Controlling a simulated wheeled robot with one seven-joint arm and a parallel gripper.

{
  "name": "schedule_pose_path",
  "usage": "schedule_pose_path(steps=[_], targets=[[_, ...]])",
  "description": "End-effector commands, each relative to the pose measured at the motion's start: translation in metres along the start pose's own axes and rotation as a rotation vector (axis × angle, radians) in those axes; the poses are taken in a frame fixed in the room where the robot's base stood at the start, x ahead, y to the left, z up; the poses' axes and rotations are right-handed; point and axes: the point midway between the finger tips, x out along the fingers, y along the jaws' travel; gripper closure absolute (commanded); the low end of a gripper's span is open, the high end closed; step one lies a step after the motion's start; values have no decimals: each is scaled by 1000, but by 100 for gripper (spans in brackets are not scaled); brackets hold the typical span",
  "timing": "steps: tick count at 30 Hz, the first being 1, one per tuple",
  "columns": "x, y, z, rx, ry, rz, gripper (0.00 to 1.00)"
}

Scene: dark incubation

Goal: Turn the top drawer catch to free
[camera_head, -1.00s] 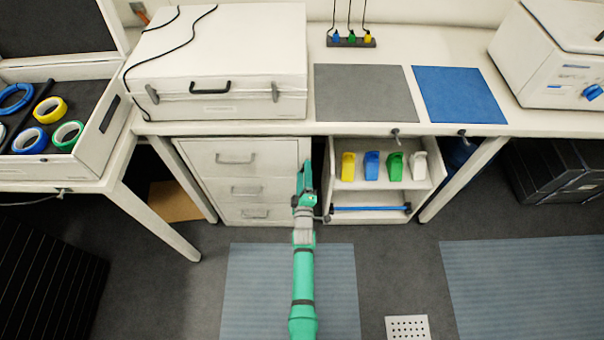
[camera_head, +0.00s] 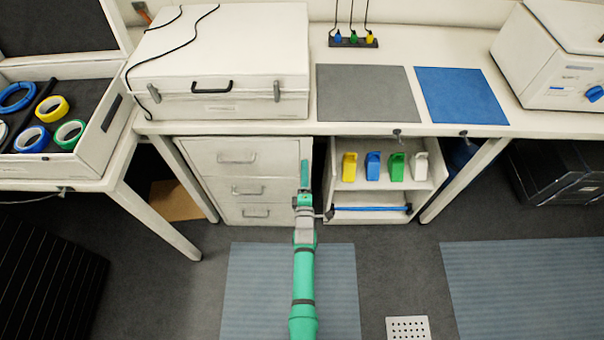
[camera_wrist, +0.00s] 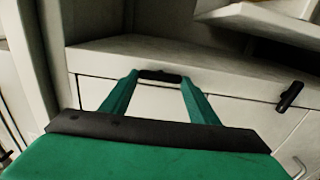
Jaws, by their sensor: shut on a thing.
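The drawer cabinet (camera_head: 207,172) stands under the bench, and its top drawer (camera_head: 275,158) looks shut. My gripper (camera_head: 304,166) is at the cabinet's right edge, level with the top drawer. In the wrist view, my gripper (camera_wrist: 160,77) has its two green fingers at either end of a small dark catch (camera_wrist: 160,76) on the pale drawer front, and is shut on it. The catch lies crosswise between the fingertips in that view. In the head view my gripper hides this catch. A second dark catch (camera_wrist: 290,96) sits slanted to the right in the wrist view.
An open shelf unit (camera_head: 387,197) with yellow, blue, green and white items stands close to the right of the cabinet. The bench top (camera_head: 450,55) overhangs both. A bench leg (camera_head: 184,180) is at the cabinet's left.

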Motion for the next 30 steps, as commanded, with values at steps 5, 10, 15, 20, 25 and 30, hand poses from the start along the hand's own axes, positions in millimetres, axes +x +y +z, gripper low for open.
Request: schedule_pose_path(steps=[5, 10, 15, 20, 25, 30], targets=[[-3, -3, -1, 0, 1, -3, 43], [-2, -2, -3, 1, 4, -2, 27], [-2, -1, -4, 1, 5, -1, 27], [-9, -2, -4, 2, 6, -2, 27], [-33, -2, -5, 0, 7, -3, 27], [-64, -2, -2, 1, 3, -3, 27]])
